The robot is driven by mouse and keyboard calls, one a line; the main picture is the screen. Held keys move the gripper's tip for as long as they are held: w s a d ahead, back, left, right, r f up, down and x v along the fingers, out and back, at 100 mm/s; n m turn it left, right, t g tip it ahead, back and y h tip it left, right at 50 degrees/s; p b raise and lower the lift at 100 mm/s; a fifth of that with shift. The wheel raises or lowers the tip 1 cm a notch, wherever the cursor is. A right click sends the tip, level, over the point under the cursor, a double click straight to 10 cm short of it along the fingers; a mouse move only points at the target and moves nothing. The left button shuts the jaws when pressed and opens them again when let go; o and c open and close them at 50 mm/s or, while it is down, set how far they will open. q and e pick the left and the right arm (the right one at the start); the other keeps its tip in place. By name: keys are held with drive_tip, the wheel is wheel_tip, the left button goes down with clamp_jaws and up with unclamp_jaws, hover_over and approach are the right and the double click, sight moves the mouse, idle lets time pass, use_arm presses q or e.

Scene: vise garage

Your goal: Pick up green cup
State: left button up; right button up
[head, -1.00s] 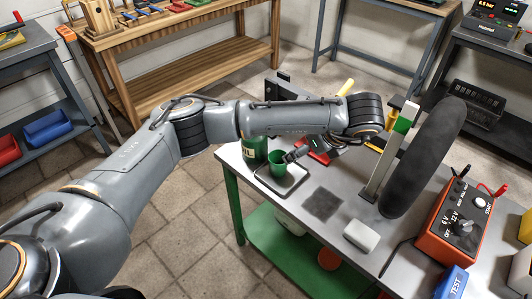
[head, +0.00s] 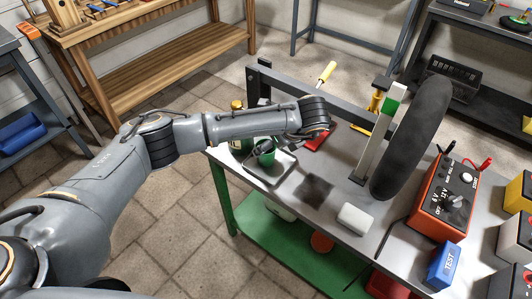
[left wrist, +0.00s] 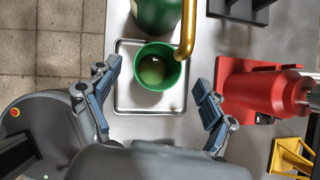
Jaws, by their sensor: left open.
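The green cup (left wrist: 172,82) stands upright on a metal tray in the left wrist view, with something round and olive-green showing inside it. In the head view the cup (head: 265,158) is partly hidden by my gripper. My left gripper (left wrist: 157,84) is open and empty, with one finger on each side of the cup. Gaps show between the fingers and the cup. In the head view my left gripper (head: 272,146) is at the cup; its height against the rim is hard to tell. My right gripper is not in view.
The tray (left wrist: 124,105) lies near the bench's left edge. A green bottle (left wrist: 152,14) with a brass spout stands close behind the cup. A red tool (left wrist: 262,88) is to the right. A wheel (head: 415,140), white block (head: 355,218) and orange tester (head: 440,205) are farther right.

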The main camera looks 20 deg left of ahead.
use_arm(q)
drive_tip(key=x, duration=0.4)
drive_tip(key=shift+s+r, duration=0.1)
drive_tip(key=c, duration=1.3)
drive_tip(key=shift+o, duration=0.2)
drive_tip(key=shift+r, duration=0.1)
